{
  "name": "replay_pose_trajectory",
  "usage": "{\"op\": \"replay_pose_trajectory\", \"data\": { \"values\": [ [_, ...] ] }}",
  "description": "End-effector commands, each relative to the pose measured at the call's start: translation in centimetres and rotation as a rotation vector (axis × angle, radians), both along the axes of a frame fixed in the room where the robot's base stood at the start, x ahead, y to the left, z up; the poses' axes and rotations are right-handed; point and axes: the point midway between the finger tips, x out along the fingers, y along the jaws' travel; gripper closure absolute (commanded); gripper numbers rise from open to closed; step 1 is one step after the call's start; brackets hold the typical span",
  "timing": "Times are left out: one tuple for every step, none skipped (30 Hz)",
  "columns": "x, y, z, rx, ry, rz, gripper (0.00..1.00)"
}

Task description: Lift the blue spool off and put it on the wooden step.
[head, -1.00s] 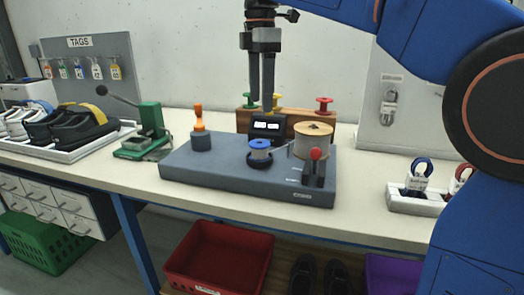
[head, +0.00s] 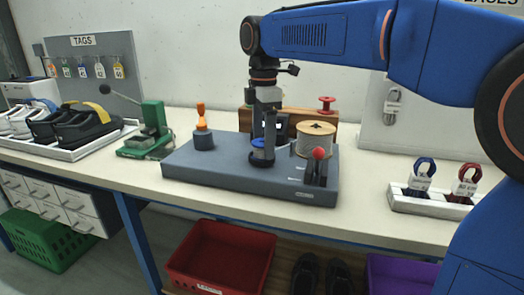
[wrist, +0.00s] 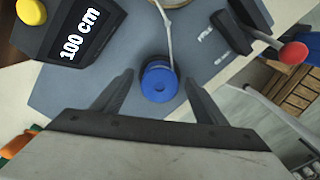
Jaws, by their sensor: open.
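The blue spool (head: 260,156) sits on the front middle of the grey machine base, partly covered by my gripper (head: 263,140). In the wrist view, the blue spool (wrist: 160,82) lies between the two spread fingertips of my gripper (wrist: 158,80), with a gap on each side. My gripper is open and points down over the spool. A pale cord (wrist: 167,30) runs from the spool toward the large cord reel (head: 316,139). The wooden step (head: 325,115) stands behind the machine, partly hidden by my gripper and the reel, with a red spool (head: 326,104) on it.
A red-knobbed lever (head: 318,154) stands right of the spool. An orange-topped post (head: 202,122) is on the left of the grey base (head: 220,178). In the wrist view, a display (wrist: 82,33) reads 100 cm. A white holder (head: 440,203) with cord bundles is at right.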

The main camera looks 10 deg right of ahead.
Motion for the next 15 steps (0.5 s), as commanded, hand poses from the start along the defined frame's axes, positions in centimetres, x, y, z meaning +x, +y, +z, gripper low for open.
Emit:
{"op": "replay_pose_trajectory", "data": {
  "values": [
    [-0.04, -0.01, -0.45, 0.000, 0.001, 0.000, 0.34],
    [-0.03, -0.01, -0.65, 0.000, 0.000, 0.000, 0.34],
    [-0.02, 0.00, -0.83, 0.000, 0.000, 0.000, 0.34],
    [-0.01, 0.00, -0.91, 0.000, -0.001, 0.000, 0.34],
    [-0.01, 0.00, -0.95, 0.000, -0.001, 0.000, 0.34],
    [-0.01, 0.00, -0.97, 0.000, -0.001, 0.000, 0.34],
    [-0.01, 0.00, -0.97, 0.000, -0.001, 0.000, 0.34],
    [0.00, 0.00, -0.96, 0.000, -0.001, 0.000, 0.34],
    [0.00, 0.00, -0.95, 0.000, -0.001, 0.000, 0.34],
    [0.00, 0.00, -0.95, 0.000, -0.001, 0.000, 0.34],
    [0.00, 0.00, -0.95, 0.000, -0.001, 0.000, 0.36],
    [0.00, 0.00, -0.95, 0.000, -0.001, 0.000, 0.46],
    [0.00, 0.00, -0.94, 0.000, -0.001, 0.000, 0.53],
    [0.00, 0.00, -0.94, 0.000, -0.001, 0.000, 0.60],
    [0.00, 0.00, -0.94, 0.000, -0.001, 0.000, 0.70]
  ]
}}
